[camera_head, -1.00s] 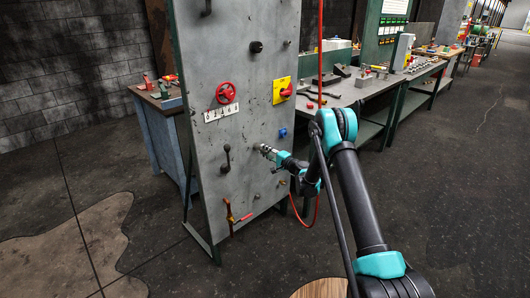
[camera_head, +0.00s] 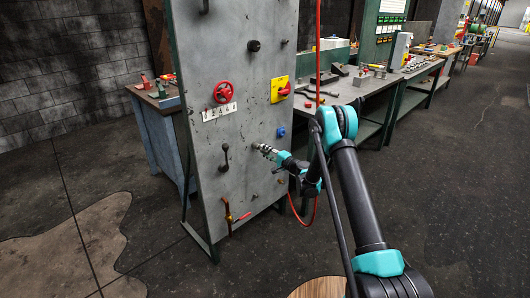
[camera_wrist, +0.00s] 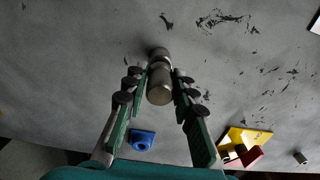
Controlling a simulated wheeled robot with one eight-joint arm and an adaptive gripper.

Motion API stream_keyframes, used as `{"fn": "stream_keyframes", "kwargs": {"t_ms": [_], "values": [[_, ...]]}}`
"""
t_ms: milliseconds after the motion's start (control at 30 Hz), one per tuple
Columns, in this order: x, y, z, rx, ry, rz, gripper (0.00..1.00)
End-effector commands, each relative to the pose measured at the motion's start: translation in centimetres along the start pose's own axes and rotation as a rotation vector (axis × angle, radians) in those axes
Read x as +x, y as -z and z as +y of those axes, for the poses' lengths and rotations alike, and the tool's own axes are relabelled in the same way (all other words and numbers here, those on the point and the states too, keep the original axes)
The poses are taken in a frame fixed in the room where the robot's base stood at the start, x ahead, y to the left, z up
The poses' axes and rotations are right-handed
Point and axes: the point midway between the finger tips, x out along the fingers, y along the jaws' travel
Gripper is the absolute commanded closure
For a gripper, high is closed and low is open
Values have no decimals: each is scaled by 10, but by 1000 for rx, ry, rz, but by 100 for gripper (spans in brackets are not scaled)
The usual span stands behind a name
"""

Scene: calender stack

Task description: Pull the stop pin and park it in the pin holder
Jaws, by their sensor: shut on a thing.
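The stop pin is a silvery metal cylinder (camera_wrist: 159,84) with a narrower neck, standing out from the grey panel in the wrist view. My gripper (camera_wrist: 161,76) has its two padded fingers on either side of it and is shut on it. In the head view my gripper (camera_head: 266,151) is at the panel's middle right, and the pin is too small there to make out clearly. Whether the pin is still seated in the panel cannot be told. A blue fitting (camera_head: 282,132) sits just above right of my gripper; I cannot tell whether it is the pin holder. It also shows in the wrist view (camera_wrist: 142,139).
The upright grey panel (camera_head: 235,60) carries a red handwheel (camera_head: 223,92), a yellow-backed red switch (camera_head: 281,89), a black lever (camera_head: 225,158) and a red-handled valve (camera_head: 231,215). A red hose (camera_head: 315,205) hangs by my arm. Workbenches (camera_head: 345,95) stand behind.

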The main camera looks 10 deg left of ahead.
Motion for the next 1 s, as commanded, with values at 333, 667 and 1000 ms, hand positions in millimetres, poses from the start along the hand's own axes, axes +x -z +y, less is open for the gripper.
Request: {"fn": "stream_keyframes", "kwargs": {"t_ms": [333, 667, 1000], "values": [[-5, 0, 0, 0, 0, 0, 100], [-10, 0, 0, 0, 0, 0, 100], [-12, 0, 0, 0, 0, 0, 100]]}}
